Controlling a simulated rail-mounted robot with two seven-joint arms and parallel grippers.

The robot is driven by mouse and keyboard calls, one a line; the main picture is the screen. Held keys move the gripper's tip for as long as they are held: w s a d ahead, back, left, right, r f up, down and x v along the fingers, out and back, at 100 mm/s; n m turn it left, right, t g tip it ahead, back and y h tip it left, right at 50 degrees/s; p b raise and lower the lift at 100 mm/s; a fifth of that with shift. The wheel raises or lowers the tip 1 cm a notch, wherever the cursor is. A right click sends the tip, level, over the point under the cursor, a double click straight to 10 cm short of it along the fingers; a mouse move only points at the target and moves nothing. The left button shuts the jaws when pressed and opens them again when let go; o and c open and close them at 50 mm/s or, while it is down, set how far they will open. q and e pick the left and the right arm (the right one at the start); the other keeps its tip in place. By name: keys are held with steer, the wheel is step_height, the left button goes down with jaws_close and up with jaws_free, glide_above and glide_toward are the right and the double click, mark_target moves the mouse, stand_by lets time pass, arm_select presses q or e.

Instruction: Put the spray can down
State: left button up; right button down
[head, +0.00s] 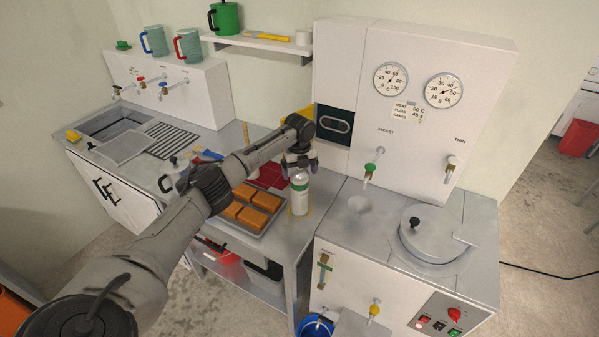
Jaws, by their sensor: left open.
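The spray can (300,199) is white with a green band near its top. It stands upright on the grey worktable (281,240), close to the table's right edge. A yellowish outline shows on the surface around its base. My left gripper (299,168) comes in from the left, points down and is open at the top of the can. The fingers are beside or just above the can's top; I cannot tell whether they touch it. My right gripper is not in view.
A tray (222,223) of orange-brown blocks lies left of the can, with a red item (268,175) behind it. The machine (408,110) with gauges, taps and a round lid (437,236) stands to the right. A pot (176,168) sits further left.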

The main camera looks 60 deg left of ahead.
arm_select(q)
step_height(320, 180, up, 12)
steer(key=shift+f, duration=0.15)
steer(key=s+d+f+n+y, duration=0.1)
steer(key=d+f+n, duration=0.1)
steer(key=d+f, duration=1.8)
steer(key=s+d+f+n, duration=0.2)
steer(key=s+d+f, duration=0.4)
steer(key=d, duration=0.3)
steer(key=s+d+f+n+t+h, duration=0.1)
steer(key=s+d+f+n+t, duration=0.3)
steer(key=s+d, duration=0.7)
steer(key=s+r+n, duration=0.2)
steer(key=s+n, duration=0.3)
steer(key=s, duration=0.2)
steer(key=s+d+r+n, duration=0.1)
steer(key=s+r+n, duration=0.2)
steer(key=s+n, duration=0.3)
steer(key=shift+s+r, duration=0.3)
steer(key=shift+s, duration=0.6)
steer(key=shift+d+p, duration=0.15)
steer(key=shift+p, duration=0.25)
